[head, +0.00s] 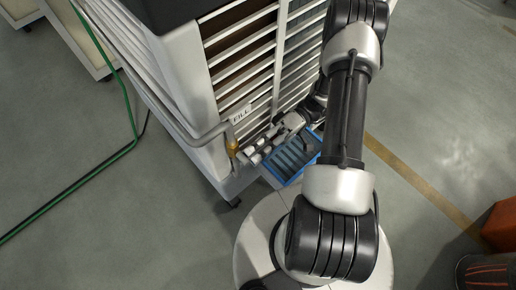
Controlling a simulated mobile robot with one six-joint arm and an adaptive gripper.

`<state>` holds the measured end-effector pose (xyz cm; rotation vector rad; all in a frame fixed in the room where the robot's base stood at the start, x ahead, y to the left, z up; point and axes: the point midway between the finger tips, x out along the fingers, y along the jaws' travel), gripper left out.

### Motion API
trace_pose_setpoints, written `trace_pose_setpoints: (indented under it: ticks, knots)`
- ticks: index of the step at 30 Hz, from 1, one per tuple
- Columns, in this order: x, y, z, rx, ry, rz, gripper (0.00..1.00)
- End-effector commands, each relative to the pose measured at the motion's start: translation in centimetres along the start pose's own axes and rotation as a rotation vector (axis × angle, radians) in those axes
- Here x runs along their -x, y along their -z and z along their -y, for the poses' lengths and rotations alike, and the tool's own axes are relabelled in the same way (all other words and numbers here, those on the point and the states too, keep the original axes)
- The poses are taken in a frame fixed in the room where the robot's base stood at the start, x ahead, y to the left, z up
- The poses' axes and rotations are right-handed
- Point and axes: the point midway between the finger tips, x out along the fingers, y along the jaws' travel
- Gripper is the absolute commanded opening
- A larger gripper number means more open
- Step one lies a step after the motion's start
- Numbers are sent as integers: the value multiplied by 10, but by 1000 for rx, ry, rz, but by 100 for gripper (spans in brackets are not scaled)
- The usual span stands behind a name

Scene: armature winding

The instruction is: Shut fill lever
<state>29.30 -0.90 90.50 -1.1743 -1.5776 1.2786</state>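A "FILL" label (241,114) is on the corner of a grey-and-white louvred cabinet (190,100). Just below the label, a small brass-coloured valve (233,145) is on the grey pipe at that corner. The fill lever is too small to make out apart from the valve, so its position is unclear. My gripper (256,154) is low beside the cabinet's louvred face, just right of the valve. A small gap seems to show between them, but contact cannot be ruled out. The fingers are small and I cannot tell whether they are open or shut.
A blue slotted tray (291,158) lies under and right of my wrist, close to the cabinet. A green hose (75,193) crosses the floor at left. Pale cabinets (85,40) stand at upper left. An orange object (500,226) is at lower right. The floor at right is mostly clear.

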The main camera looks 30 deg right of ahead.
Motion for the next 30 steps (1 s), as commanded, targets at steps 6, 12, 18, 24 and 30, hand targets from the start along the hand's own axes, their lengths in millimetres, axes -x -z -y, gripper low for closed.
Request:
trace_pose_setpoints:
  ticks: [6,12,18,24,30]
  knots:
    - [20,-2,-2,1,-5,3,30]
    - [63,-1,-2,1,-6,0,30]
    - [101,-1,-1,1,-4,0,30]
    - [118,0,-1,0,-2,0,30]
    - [120,0,0,-1,-1,0,30]
